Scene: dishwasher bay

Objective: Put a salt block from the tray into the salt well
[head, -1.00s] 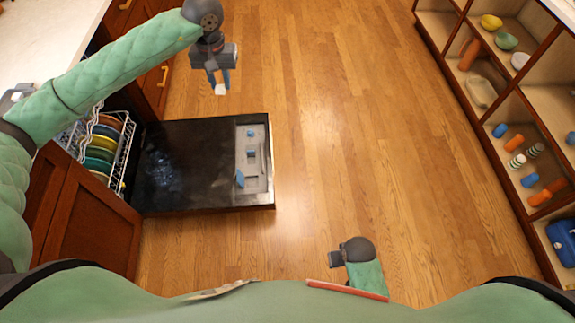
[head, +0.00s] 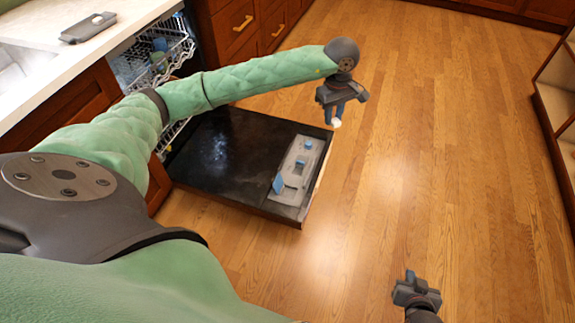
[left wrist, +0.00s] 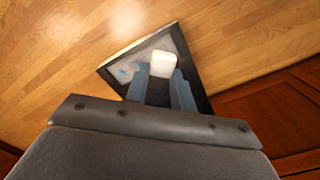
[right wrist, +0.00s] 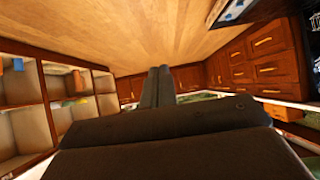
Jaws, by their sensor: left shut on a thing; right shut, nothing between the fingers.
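My left gripper (head: 341,108) is shut on a white salt block (head: 336,123), held in the air near the right edge of the open dishwasher door (head: 215,150). The block also shows between the blue-grey fingertips in the left wrist view (left wrist: 163,64), with the door beyond it. A light grey panel (head: 297,169) on the door has several recesses and blue parts, one a blue flap (head: 278,183) standing up; I cannot tell for sure which recess is the salt well. My right gripper (head: 408,276) is shut and empty, over the floor. I cannot make out the tray.
A dish rack (head: 155,55) shows inside the dishwasher, under a pale counter (head: 110,22) with a dark flat object (head: 88,28). Wooden drawers (head: 240,25) stand behind. An open shelf (head: 558,85) is at the right edge. The wooden floor (head: 440,150) between is clear.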

